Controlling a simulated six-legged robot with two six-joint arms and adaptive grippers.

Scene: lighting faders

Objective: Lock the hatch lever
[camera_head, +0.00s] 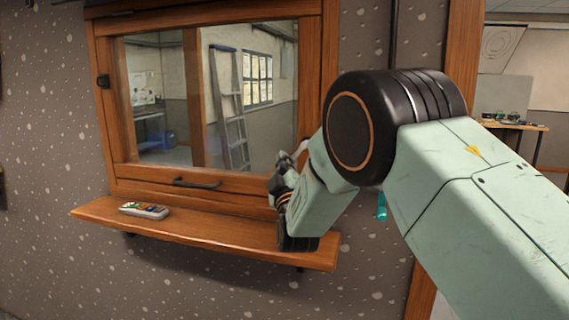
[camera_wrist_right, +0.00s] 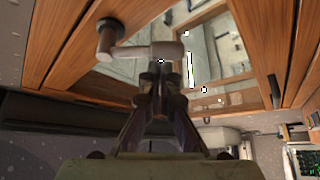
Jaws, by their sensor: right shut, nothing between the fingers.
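The hatch is a wooden-framed window (camera_head: 312,80) in the speckled wall, and its sash looks closed. In the right wrist view the hatch lever (camera_wrist_right: 140,51) is a pale metal bar reaching sideways from a round pivot (camera_wrist_right: 107,36) on the wood. In the head view my right gripper covers most of the lever's area; a small pale piece there may be the lever. My right gripper (camera_wrist_right: 160,72) is shut and empty, its tips right at the lever's free end; I cannot tell whether they touch. It also shows at the frame's lower right (camera_head: 285,172). My left gripper is not in view.
A wooden shelf (camera_head: 225,228) runs below the hatch, under my right wrist. A remote-like device with coloured buttons (camera_head: 144,210) lies on its left part. A dark pull handle (camera_head: 197,183) sits on the lower frame. A teal object (camera_head: 381,207) shows beside my right arm.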

